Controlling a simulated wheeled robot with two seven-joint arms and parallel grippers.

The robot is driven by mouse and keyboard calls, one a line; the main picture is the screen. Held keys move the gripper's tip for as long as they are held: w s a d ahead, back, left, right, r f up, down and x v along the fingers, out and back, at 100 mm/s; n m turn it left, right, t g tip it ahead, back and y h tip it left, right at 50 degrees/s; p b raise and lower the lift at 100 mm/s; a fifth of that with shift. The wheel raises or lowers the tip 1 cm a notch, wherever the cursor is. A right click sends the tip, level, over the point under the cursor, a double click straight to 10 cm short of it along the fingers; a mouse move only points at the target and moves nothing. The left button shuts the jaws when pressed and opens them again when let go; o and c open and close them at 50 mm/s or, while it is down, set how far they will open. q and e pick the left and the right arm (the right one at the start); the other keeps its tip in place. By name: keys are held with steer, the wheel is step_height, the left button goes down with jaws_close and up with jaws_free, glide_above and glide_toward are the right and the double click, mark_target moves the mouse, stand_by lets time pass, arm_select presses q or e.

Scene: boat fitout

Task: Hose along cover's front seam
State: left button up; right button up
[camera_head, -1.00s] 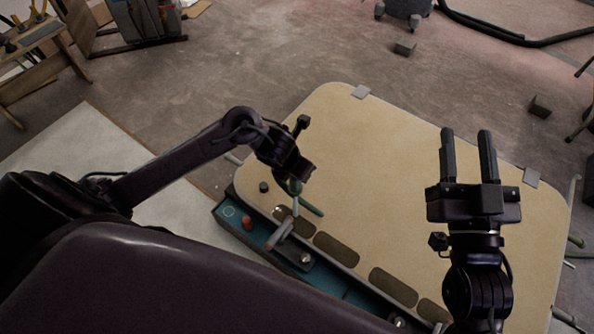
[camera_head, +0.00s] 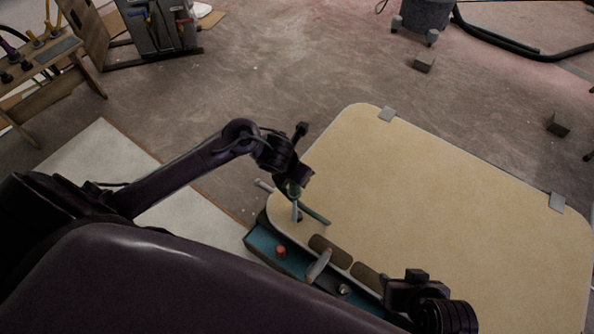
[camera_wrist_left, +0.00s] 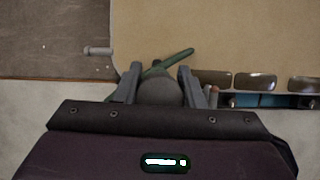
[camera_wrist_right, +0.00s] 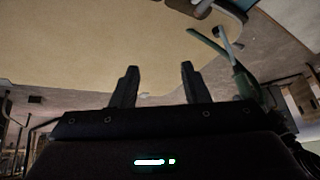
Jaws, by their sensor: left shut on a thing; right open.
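The cover (camera_head: 440,180) is a large beige panel with rounded corners; its front edge runs diagonally above a teal strip, with dark oval patches (camera_head: 325,248) along it. My left gripper (camera_head: 298,186) is shut on a green hose piece (camera_head: 315,214) with a pale grey end, over the cover's front left corner. In the left wrist view the green piece (camera_wrist_left: 168,62) sticks out beyond a grey round body between the fingers. Whether it touches the cover is unclear. My right gripper (camera_wrist_right: 158,68) is open and empty over the cover; its fingers are not clear in the head view.
The teal strip (camera_head: 262,247) carries an orange knob (camera_head: 281,251) and a grey handle (camera_head: 320,265) at the front edge. A wooden bench (camera_head: 50,75) stands far left. The floor behind the cover is mostly clear.

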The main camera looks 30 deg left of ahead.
arm_select(q)
steer(key=shift+a, duration=0.1)
steer(key=shift+f+b, duration=0.85)
steer(key=shift+f, duration=0.05)
steer(key=shift+f+b, duration=0.45)
steer(key=shift+b, duration=0.05)
arm_select(e)
steer(key=w+a+r+t+y, duration=0.2)
steer(key=w+a+r+t, duration=0.1)
steer(key=w+r+t, duration=0.3)
step_height(320, 180, up, 2)
steer(key=shift+w+a+r+y, duration=0.1)
steer(key=shift+w+a+y, duration=0.25)
steer(key=shift+w, duration=0.7)
arm_select(q)
steer(key=shift+s+a, duration=0.1)
arm_select(e)
steer(key=shift+s, duration=0.15)
